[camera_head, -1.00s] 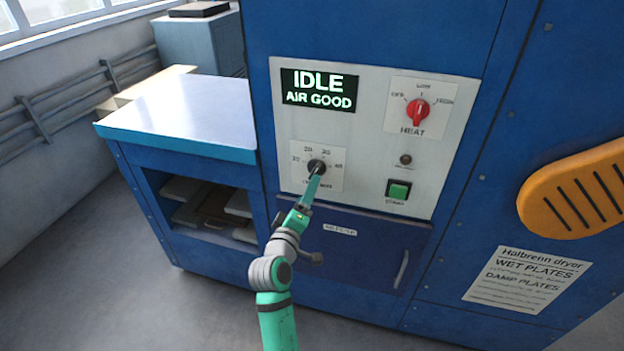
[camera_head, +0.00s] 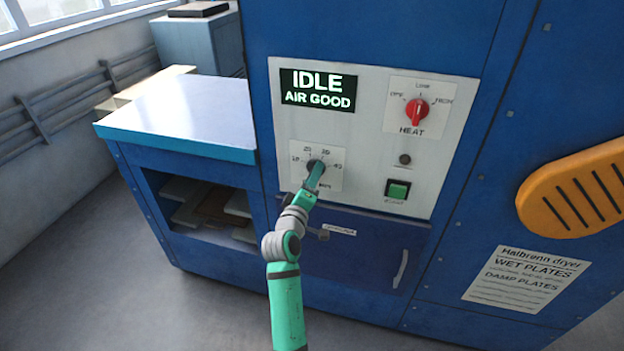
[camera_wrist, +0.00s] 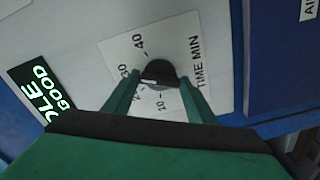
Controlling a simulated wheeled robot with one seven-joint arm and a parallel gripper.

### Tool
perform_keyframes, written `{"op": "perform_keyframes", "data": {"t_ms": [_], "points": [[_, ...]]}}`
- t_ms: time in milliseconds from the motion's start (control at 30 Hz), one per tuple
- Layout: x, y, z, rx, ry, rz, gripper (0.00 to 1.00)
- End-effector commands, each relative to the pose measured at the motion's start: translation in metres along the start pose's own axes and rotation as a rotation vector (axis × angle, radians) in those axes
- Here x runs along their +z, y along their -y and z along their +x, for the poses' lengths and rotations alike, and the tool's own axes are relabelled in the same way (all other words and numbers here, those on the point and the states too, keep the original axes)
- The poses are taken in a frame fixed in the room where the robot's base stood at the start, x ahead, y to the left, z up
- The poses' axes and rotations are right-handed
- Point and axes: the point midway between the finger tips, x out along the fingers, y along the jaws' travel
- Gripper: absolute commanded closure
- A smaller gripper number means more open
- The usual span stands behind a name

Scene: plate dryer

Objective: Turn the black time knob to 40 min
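The black time knob (camera_head: 316,166) sits on a white dial plate at the lower left of the control panel.
A display (camera_head: 318,90) reads IDLE, AIR GOOD. The red heat knob (camera_head: 417,111) and green start button (camera_head: 398,190) are on the panel to the right. A drawer front (camera_head: 365,245) with a handle lies below. A side table (camera_head: 185,108) stands left.

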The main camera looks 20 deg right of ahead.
Motion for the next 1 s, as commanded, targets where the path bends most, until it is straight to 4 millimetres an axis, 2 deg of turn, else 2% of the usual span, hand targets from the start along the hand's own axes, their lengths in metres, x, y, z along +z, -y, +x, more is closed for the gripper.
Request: {"op": "perform_keyframes", "data": {"t_ms": [467,1000], "points": [[-0.0005,0.0004,-0.0001,0.000,0.000,0.075,0.71],[-0.0014,0.0015,0.0001,-0.001,-0.002,0.519,0.71]]}}
